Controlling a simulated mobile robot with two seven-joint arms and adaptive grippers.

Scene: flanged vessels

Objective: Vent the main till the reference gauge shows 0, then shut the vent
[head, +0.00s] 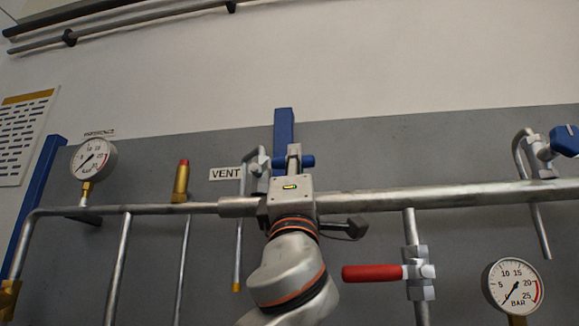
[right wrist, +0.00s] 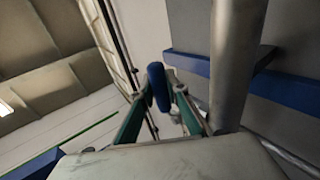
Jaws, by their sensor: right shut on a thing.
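The reference gauge (head: 93,160) hangs at the left under its small label. Its needle points to the lower left, near the low end of the scale; the exact reading is too small to tell. The VENT label (head: 226,174) sits left of the vent valve (head: 257,163), which is partly behind my right gripper (head: 294,158). The gripper is shut on the valve's blue handle (head: 307,162). In the right wrist view the blue handle (right wrist: 158,88) shows between the two fingers. My left gripper is not in view.
A long metal pipe (head: 455,195) runs across the grey wall panel. A red-handled valve (head: 372,273) and a second gauge (head: 514,286) are at the lower right. Another blue-handled valve (head: 564,141) is at the right edge. A brass fitting (head: 181,184) stands left of the vent.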

